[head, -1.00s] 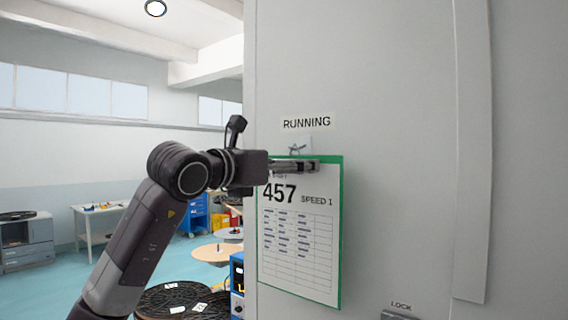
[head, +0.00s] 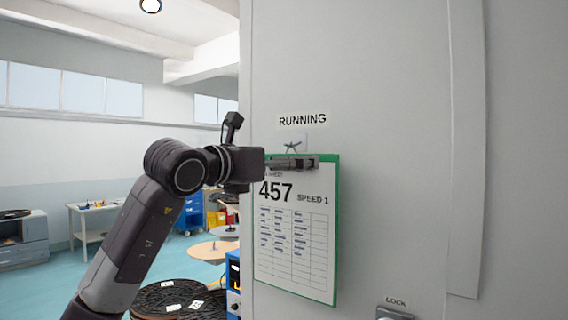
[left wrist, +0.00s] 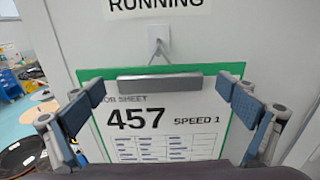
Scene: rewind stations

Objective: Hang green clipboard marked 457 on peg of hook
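The green clipboard marked 457 (head: 297,245) is upright and close to flat against the grey panel, under the RUNNING label. It also shows in the left wrist view (left wrist: 237,133). A wire loop rises from its metal clip (left wrist: 168,83) to the small hook (left wrist: 158,44) on a white plate, and appears to be over the peg. The hook also shows in the head view (head: 293,147). My left gripper (left wrist: 160,110) is open, its two fingers wide apart either side of the clip, with no clear contact. My right gripper is not in view.
The RUNNING label (head: 302,120) is just above the hook. A LOCK fitting (head: 396,312) sits low on the panel, to the right. Left of the panel are a blue unit (head: 233,280), dark reels (head: 178,300) and a work table (head: 95,208).

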